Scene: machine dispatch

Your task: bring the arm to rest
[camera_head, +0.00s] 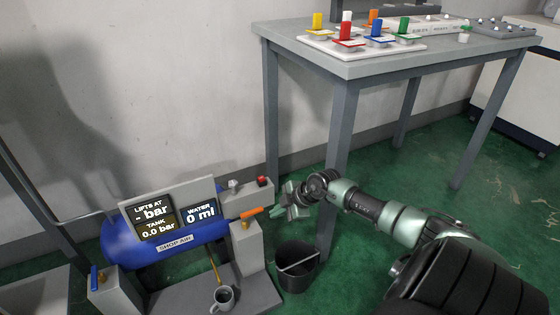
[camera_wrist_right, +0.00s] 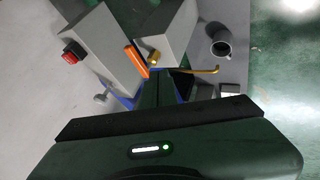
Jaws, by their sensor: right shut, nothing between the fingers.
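My right arm comes in from the lower right in the head view. Its gripper (camera_head: 284,208) is shut and empty, in the air just right of the orange lever (camera_head: 251,212) on the compressor stand. I cannot tell if it touches anything. In the right wrist view the orange lever (camera_wrist_right: 136,61) lies just beyond the dark gripper body, beside a brass fitting (camera_wrist_right: 154,58). My left gripper is in neither view.
The blue shop-air tank (camera_head: 122,243) has a display panel and a red button (camera_head: 262,181). A grey mug (camera_head: 224,298) stands on its base. A grey table (camera_head: 375,62) with coloured pieces stands behind. Green floor is open at right.

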